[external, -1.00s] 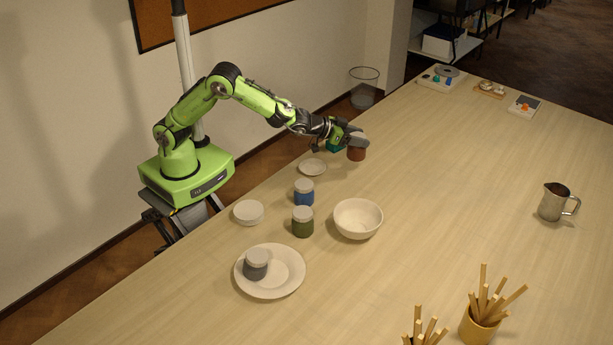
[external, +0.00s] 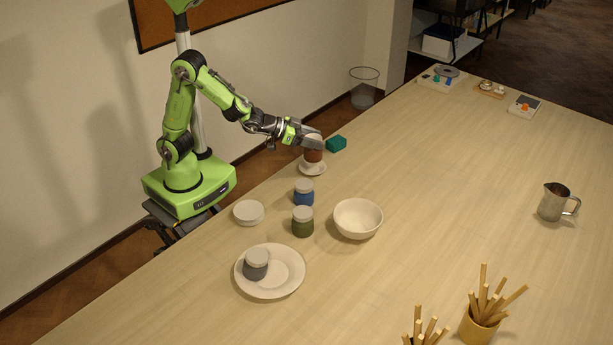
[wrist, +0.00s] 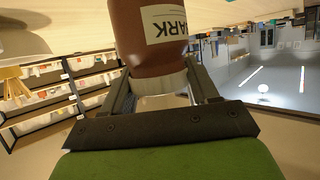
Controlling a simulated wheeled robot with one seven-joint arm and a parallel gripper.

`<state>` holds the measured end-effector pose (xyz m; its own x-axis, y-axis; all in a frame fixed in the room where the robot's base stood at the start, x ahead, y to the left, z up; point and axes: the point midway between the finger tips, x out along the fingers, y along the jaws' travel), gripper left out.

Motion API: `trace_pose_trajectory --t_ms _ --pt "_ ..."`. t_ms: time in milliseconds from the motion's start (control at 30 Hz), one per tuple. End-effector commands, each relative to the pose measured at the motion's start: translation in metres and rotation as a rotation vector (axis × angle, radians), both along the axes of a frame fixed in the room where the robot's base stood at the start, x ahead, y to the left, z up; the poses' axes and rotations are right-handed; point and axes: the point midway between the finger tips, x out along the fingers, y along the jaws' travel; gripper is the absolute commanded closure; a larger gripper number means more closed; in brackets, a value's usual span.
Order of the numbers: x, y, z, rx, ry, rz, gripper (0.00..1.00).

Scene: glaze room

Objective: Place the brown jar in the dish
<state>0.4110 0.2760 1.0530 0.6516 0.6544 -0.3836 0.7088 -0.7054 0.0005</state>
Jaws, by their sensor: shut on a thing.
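The brown jar (external: 313,156) is between the fingers of my gripper (external: 314,143), with its brown side showing below them. In the wrist view the jar (wrist: 150,40) fills the top middle, with part of a pale label reading "ARK", and my gripper (wrist: 165,90) is closed around its pale end. A small pale dish (external: 313,170) is directly below the jar, its back part hidden by it. I cannot tell whether the jar touches the dish or hangs just above it.
A green block (external: 336,144) lies just right of my gripper. A blue jar (external: 303,193), a green jar (external: 302,222), a white bowl (external: 358,219) and a small round dish (external: 249,212) stand nearer. A grey jar (external: 256,264) sits on a plate (external: 285,282).

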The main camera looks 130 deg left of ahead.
Motion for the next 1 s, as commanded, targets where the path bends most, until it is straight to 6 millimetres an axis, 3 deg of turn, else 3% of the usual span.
trace_pose_trajectory --t_ms 200,900,933,1000 --pt "0.000 0.000 -0.037 -0.001 0.002 0.000 1.00" --pt "0.000 0.000 -0.046 0.001 -0.003 -0.001 1.00" --pt "0.000 0.000 -0.046 0.000 -0.002 -0.001 0.38" --pt "0.000 0.000 -0.046 -0.001 -0.001 -0.001 0.27"
